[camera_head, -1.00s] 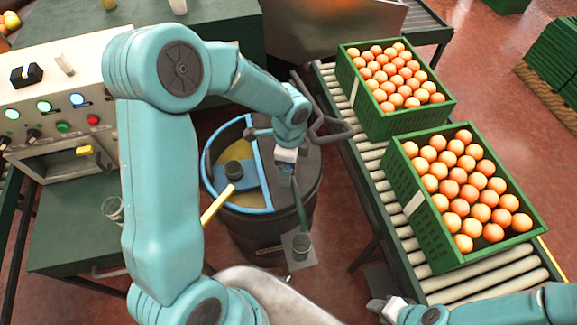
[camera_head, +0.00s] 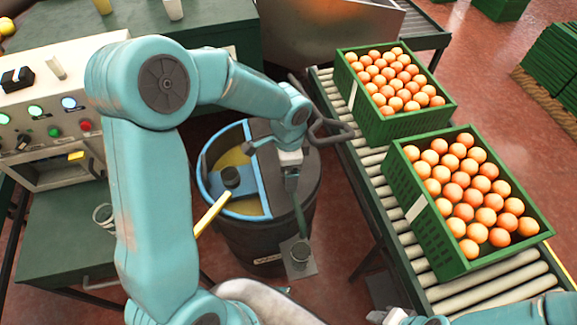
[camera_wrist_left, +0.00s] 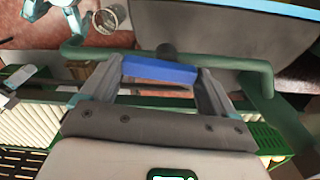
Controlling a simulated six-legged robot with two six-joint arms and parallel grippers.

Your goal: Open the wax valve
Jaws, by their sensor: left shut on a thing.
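The wax drum (camera_head: 262,240) stands mid-picture in the head view, dark with a blue rim, yellow wax inside and a dark half-lid. My left gripper (camera_head: 291,180) is at that side of the drum. In the left wrist view my left gripper (camera_wrist_left: 160,75) is shut on the blue valve handle (camera_wrist_left: 160,69), which spans between its fingers; a dark round knob (camera_wrist_left: 166,49) sits just beyond. My right gripper (camera_head: 378,316) is cut off at the bottom edge; its fingers are unclear.
Two green crates of oranges (camera_head: 415,215) (camera_head: 352,92) sit on the roller conveyor (camera_head: 385,185) at the right. A control panel (camera_head: 55,125) stands at the left. A dark looped bar (camera_head: 335,130) is behind my left wrist.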

